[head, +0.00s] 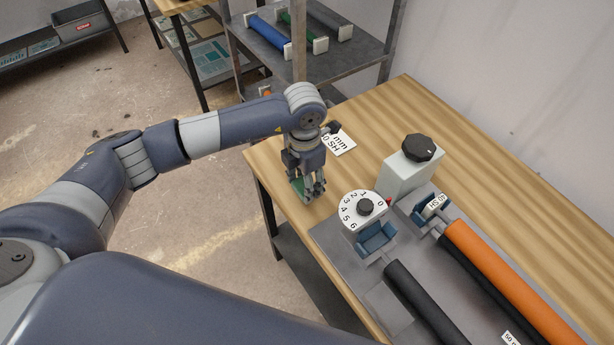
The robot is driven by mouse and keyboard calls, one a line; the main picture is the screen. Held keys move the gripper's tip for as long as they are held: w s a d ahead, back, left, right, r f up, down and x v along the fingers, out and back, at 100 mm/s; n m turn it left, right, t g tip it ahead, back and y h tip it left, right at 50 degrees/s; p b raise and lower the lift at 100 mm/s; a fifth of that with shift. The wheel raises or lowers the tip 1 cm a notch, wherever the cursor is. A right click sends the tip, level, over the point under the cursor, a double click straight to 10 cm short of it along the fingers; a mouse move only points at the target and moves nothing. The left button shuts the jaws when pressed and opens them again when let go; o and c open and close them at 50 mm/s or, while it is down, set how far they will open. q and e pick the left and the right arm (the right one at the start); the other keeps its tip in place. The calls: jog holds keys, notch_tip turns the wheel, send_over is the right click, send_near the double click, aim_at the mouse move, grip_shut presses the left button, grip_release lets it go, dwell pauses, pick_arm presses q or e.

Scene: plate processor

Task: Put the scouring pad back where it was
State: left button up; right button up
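A small green patch, which looks like the scouring pad (297,185), shows at the table's left corner, mostly hidden by my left gripper. My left gripper (312,197) points down over that spot, with its fingertips at or just above the wooden table (375,120). I cannot tell whether its fingers are closed on the pad or only over it. My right gripper is not in view.
Right of the gripper stands a plate processor (335,235) with a numbered dial (365,207), a black knob (423,147), a black roller (425,300) and an orange roller (500,275). A white label card (340,143) lies behind the gripper. The table's far middle is clear.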

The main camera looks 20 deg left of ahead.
pick_arm(q)
jog(key=w, duration=0.2)
jog(key=shift+w+a+f, duration=0.1)
jog(key=shift+w, duration=0.2)
notch_tip(320, 180, down, 3)
jog(key=shift+r+p, duration=0.2)
jog(key=shift+p, duration=0.85)
jog(key=shift+f, duration=0.6)
jog(key=o, duration=1)
